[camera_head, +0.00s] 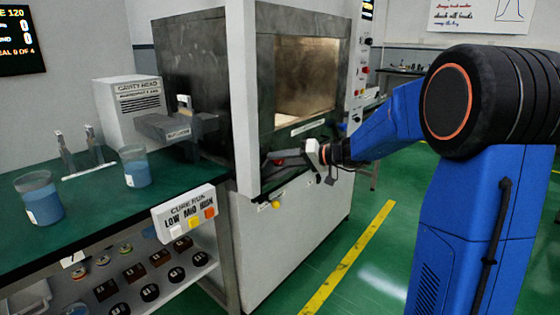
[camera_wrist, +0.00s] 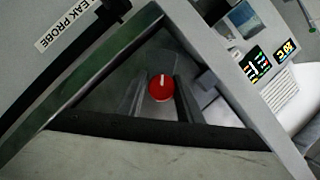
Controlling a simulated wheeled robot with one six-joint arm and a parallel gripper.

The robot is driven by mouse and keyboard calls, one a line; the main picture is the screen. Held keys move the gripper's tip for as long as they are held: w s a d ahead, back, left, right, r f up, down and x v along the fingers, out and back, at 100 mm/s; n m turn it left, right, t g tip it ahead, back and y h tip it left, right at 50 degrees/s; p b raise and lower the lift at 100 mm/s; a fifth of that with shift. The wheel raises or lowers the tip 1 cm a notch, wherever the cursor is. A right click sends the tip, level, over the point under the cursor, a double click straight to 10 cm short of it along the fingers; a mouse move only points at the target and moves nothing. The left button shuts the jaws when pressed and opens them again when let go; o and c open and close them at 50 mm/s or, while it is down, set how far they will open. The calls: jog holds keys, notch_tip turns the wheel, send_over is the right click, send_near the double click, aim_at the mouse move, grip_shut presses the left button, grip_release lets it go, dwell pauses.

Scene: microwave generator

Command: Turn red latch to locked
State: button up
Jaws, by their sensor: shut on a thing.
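The red latch (camera_head: 278,162) is a small red knob low on the front of the grey metal chamber, below its window. In the wrist view the red latch (camera_wrist: 161,87) is a round red disc with a short white mark that points up in the picture. My gripper (camera_head: 290,160) reaches to it from the right. In the wrist view the two grey fingers of my gripper (camera_wrist: 160,102) stand on either side of the knob and are closed on it. The fingertips' exact contact is partly hidden.
The chamber (camera_head: 268,20) has a window and a control column on its right. A green bench (camera_head: 105,215) on the left holds two beakers of blue liquid and a white box (camera_head: 125,100). A button panel (camera_head: 188,215) hangs at its front edge. Green floor is clear on the right.

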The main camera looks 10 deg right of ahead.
jog(key=m+y, duration=0.1)
jog(key=m, duration=0.2)
jog(key=shift+y, duration=0.3)
jog(key=m+y, duration=0.1)
jog(key=m, duration=0.2)
jog(key=m+t+y, duration=0.1)
jog(key=m, duration=0.2)
jog(key=shift+m, duration=0.4)
jog(key=m, duration=0.2)
jog(key=m+t+y, duration=0.1)
jog(key=m, duration=0.1)
jog(key=shift+t, duration=0.3)
jog(key=shift+o, duration=0.2)
jog(key=shift+m+t, duration=0.6)
jog(key=shift+m, duration=0.7)
jog(key=shift+o, duration=0.2)
jog(key=shift+r, duration=0.15)
jog(key=o, duration=0.9)
jog(key=shift+r, duration=0.1)
jog(key=shift+f, duration=0.2)
